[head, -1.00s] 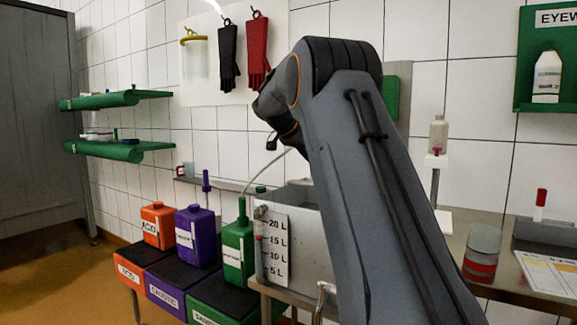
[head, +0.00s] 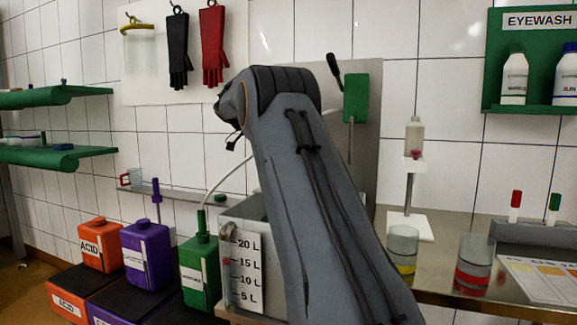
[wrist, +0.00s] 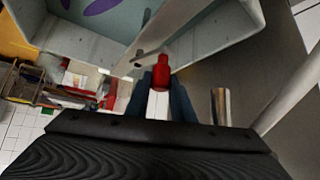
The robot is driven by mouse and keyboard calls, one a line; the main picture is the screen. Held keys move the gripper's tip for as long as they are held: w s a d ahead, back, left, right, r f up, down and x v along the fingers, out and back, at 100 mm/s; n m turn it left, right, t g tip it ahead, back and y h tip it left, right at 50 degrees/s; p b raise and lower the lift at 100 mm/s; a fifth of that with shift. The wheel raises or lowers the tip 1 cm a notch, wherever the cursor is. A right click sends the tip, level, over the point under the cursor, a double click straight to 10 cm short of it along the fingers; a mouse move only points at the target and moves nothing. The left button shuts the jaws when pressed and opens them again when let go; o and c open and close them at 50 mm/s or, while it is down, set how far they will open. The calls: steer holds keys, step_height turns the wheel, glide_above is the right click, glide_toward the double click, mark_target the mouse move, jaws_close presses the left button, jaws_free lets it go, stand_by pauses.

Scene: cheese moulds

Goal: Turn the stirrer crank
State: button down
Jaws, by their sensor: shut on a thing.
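My gripper (wrist: 167,93) shows in the wrist view, its two dark blue fingers closed around a piece with a red top (wrist: 160,67) and a white lower part. I cannot tell whether this piece belongs to the crank. In the head view my arm hides the gripper. A green box (head: 356,98) on a grey panel has a thin rod below it and a black-handled lever (head: 334,66) at its upper left, possibly the stirrer crank. The grey tank (head: 226,291) with a litre scale stands below, partly behind my arm.
Orange (head: 99,245), purple (head: 147,253) and green (head: 200,271) canisters stand left of the tank. On the right bench are jars with yellow (head: 402,250) and red (head: 474,264) bands and a bottle stand (head: 407,224). Gloves hang on the wall.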

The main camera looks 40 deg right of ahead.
steer(key=shift+d, duration=0.1)
stand_by(0.3)
steer(key=c, duration=1.5)
jaws_free()
steer(key=shift+a, duration=0.2)
steer(key=shift+c, duration=0.2)
steer(key=p+v, duration=0.1)
steer(key=v, duration=0.7)
steer(key=shift+w, duration=0.1)
